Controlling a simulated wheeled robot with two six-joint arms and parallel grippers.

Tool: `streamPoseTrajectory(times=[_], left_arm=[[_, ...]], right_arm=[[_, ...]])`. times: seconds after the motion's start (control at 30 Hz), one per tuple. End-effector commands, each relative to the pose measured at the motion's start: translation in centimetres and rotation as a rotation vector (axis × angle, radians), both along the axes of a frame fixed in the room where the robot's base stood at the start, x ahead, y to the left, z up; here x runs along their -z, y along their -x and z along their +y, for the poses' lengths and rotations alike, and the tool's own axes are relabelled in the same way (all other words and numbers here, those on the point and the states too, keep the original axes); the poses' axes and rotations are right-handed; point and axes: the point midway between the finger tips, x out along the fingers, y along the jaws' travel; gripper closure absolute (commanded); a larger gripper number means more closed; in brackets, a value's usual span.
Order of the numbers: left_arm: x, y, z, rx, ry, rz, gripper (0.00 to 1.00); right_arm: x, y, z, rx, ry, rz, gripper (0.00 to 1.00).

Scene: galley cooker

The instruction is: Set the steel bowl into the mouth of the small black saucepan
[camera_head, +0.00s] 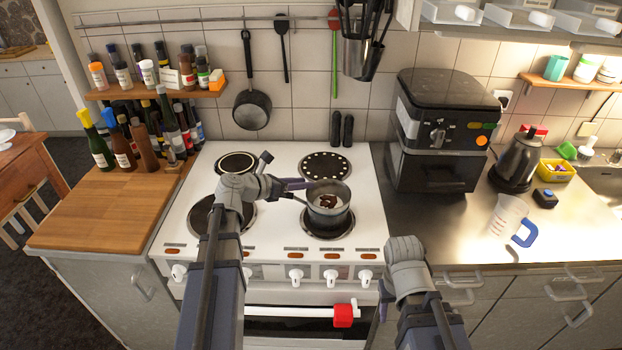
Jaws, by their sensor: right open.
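The small black saucepan (328,221) stands on the front right hotplate of the white cooker. The steel bowl (341,193) shows as a grey rim and wall at the saucepan's mouth, with dark and pale patches inside; I cannot tell how it is seated. My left gripper (305,185) reaches in from the left, its fingertips at the bowl's left rim. Whether its fingers are closed on the rim is too small to tell. My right gripper (376,318) is low in front of the cooker, pointing down, open and apart from the pan.
The other hotplates are bare, though my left arm covers part of the front left one. A black air fryer (440,130) stands right of the cooker, with a kettle (516,160) and a measuring jug (507,217) further right. Bottles (168,122) crowd the left counter's back.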

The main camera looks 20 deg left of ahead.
Motion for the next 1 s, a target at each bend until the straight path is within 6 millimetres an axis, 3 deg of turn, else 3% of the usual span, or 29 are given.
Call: streamPoseTrajectory(times=[0.2,0.4,1.0], left_arm=[[-2.0,3.4,2.4,-0.003,-0.001,0.000,0.66],[-2.7,5.1,3.6,-0.002,-0.001,0.000,0.66],[-2.8,5.5,4.0,0.000,-0.001,-0.001,0.66]], right_arm=[[-2.0,0.0,0.0,0.000,0.000,0.000,0.50],[-2.7,0.0,0.0,0.000,0.000,0.000,0.50],[-2.8,0.0,0.0,0.000,0.000,0.000,0.50]])
